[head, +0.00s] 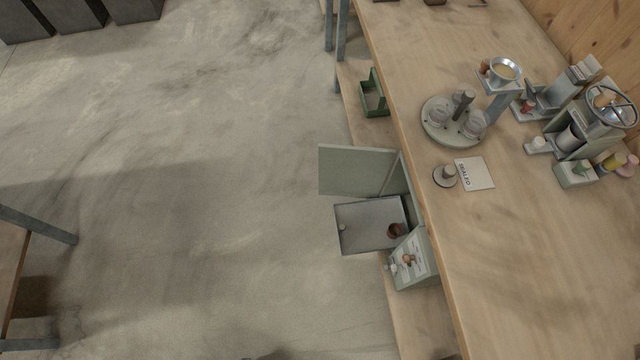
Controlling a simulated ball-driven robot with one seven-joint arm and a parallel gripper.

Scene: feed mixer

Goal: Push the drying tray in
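The drying tray (368,226) is a shallow grey metal tray. It sticks out to the left of the wooden bench, over the floor, below the bench top. A small brown round thing (395,230) sits in it near its right end, and a small pale knob shows at its left edge. A pale green door (357,170) stands open just above the tray in the picture. The green-grey cabinet behind the tray is mostly hidden under the bench top. My gripper is not in view.
A control panel (411,259) with knobs is beside the tray. The bench top (500,240) carries a round stand (455,122), a card marked SEALED (474,173) and several small machines. A green bin (374,97) sits on the lower shelf. The concrete floor (200,200) left of the tray is clear.

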